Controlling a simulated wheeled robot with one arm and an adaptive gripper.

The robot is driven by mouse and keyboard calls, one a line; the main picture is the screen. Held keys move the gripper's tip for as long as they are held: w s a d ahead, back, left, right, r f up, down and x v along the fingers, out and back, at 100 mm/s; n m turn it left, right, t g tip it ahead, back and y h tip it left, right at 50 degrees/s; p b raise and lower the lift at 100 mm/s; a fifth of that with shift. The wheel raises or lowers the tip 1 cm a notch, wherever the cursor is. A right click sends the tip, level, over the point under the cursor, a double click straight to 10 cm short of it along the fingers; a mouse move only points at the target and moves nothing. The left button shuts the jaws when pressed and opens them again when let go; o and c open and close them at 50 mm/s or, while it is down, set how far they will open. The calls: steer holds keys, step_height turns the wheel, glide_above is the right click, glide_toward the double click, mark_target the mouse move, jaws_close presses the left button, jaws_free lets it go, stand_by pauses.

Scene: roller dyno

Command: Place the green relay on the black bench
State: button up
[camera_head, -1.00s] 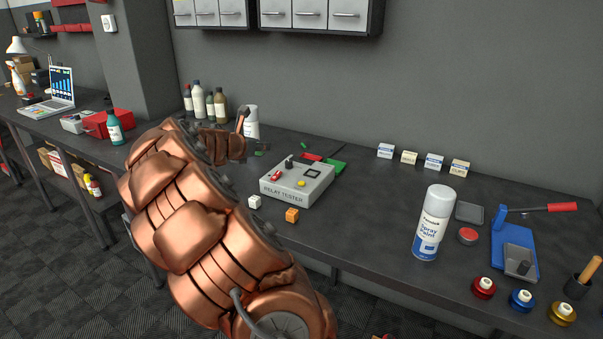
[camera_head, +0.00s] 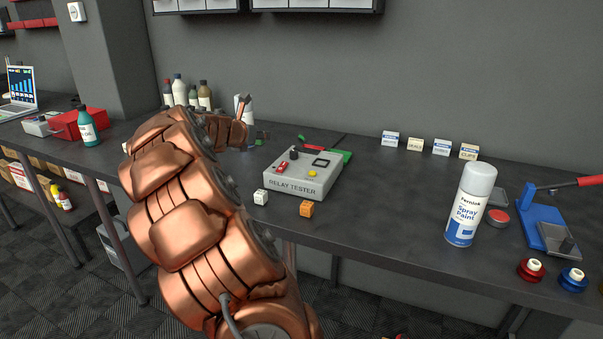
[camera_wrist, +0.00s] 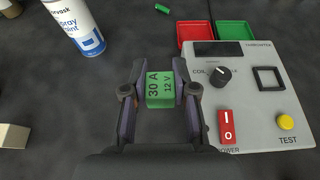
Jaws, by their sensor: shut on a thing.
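The green relay (camera_wrist: 160,91), marked 30 A 12 V, is between the two fingers of my gripper (camera_wrist: 160,95) in the wrist view. My gripper is shut on it, left of the relay tester. In the head view my gripper (camera_head: 258,138) is small and far off, behind the tester's left end, and the relay in it is hard to make out. The black bench (camera_head: 380,220) runs along the wall; its dark top (camera_wrist: 60,105) lies below the relay in the wrist view. I cannot tell whether the relay touches the bench.
The grey relay tester (camera_head: 300,185) stands right of my gripper. Red (camera_wrist: 194,31) and green trays (camera_wrist: 240,25) lie behind it. A spray can (camera_wrist: 80,25) stands at upper left in the wrist view. White (camera_head: 261,197) and orange relays (camera_head: 306,208) lie near the front edge.

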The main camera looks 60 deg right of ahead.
mark_target(261, 175)
steer(key=shift+w+f, duration=0.15)
steer(key=shift+f, duration=0.55)
steer(key=shift+f+b, duration=0.55)
steer(key=shift+f, duration=4)
steer(key=shift+f, duration=0.1)
steer(key=o, duration=0.7)
steer(key=shift+a+r, duration=0.2)
steer(key=v, duration=0.9)
steer(key=shift+w+a+r, duration=0.1)
steer(key=shift+a+r, duration=0.05)
steer(key=shift+a, duration=0.2)
steer(key=shift+v, duration=0.9)
